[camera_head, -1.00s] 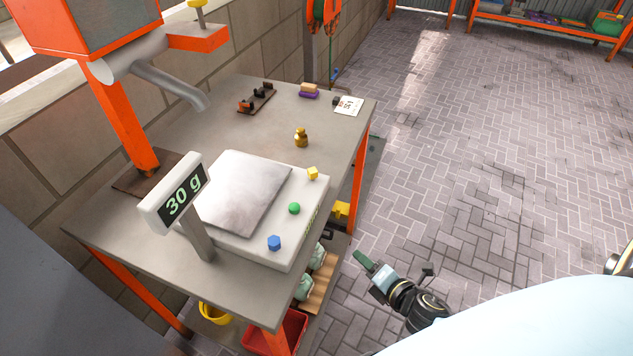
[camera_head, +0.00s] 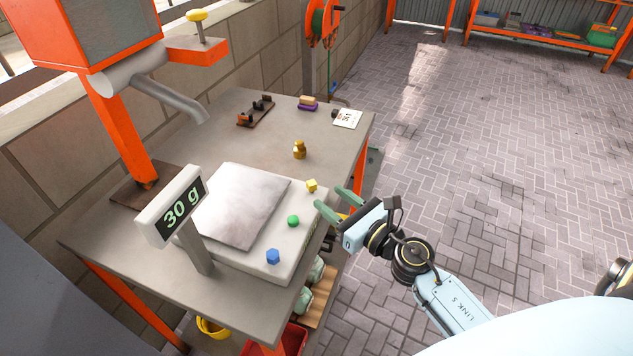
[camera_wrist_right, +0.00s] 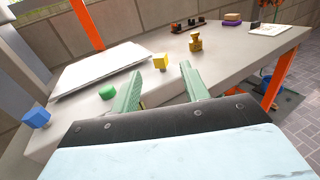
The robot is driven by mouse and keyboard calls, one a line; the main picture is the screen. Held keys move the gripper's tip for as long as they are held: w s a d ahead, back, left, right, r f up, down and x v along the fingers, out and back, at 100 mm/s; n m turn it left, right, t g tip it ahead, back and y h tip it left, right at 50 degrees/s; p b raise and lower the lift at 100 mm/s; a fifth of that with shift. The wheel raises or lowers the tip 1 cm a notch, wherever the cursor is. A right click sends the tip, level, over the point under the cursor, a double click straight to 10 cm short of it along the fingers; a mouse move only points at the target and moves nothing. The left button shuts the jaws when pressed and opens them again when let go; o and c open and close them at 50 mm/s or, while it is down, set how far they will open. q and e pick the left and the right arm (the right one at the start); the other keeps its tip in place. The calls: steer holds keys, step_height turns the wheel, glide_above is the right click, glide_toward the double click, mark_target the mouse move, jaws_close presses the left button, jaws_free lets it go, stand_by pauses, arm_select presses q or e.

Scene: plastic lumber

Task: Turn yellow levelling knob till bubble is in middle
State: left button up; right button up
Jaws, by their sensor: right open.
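The yellow knob (camera_head: 311,186) is a small cube-like knob at the far right corner of the white scale (camera_head: 272,256). It also shows in the right wrist view (camera_wrist_right: 160,61), beyond and between my fingertips. The green round piece (camera_head: 293,221) and the blue knob (camera_head: 273,256) lie along the same edge of the scale. I cannot make out a bubble in the green piece. My right gripper (camera_head: 334,198) is open and empty, just right of the scale, its fingers pointing toward the yellow knob without touching it. My left gripper is not in view.
The scale's display (camera_head: 176,212) reads 30 g on a post at the front left. A brass weight (camera_head: 300,150) stands behind the scale. A card (camera_head: 347,118) and a dark rack (camera_head: 256,111) sit farther back. The table's right edge is close to my gripper.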

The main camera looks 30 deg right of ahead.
mark_target(316, 187)
steer(key=x, duration=0.4)
steer(key=shift+w, duration=0.15)
steer(key=shift+w+a+p, duration=0.25)
steer(key=shift+w+p, duration=0.05)
steer(key=shift+w, duration=0.35)
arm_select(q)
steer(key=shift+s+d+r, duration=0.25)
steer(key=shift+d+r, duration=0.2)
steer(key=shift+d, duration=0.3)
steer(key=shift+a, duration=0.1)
arm_select(e)
steer(key=shift+c, duration=0.2)
steer(key=c, duration=0.9)
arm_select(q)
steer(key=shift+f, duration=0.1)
arm_select(e)
steer(key=shift+c, duration=0.2)
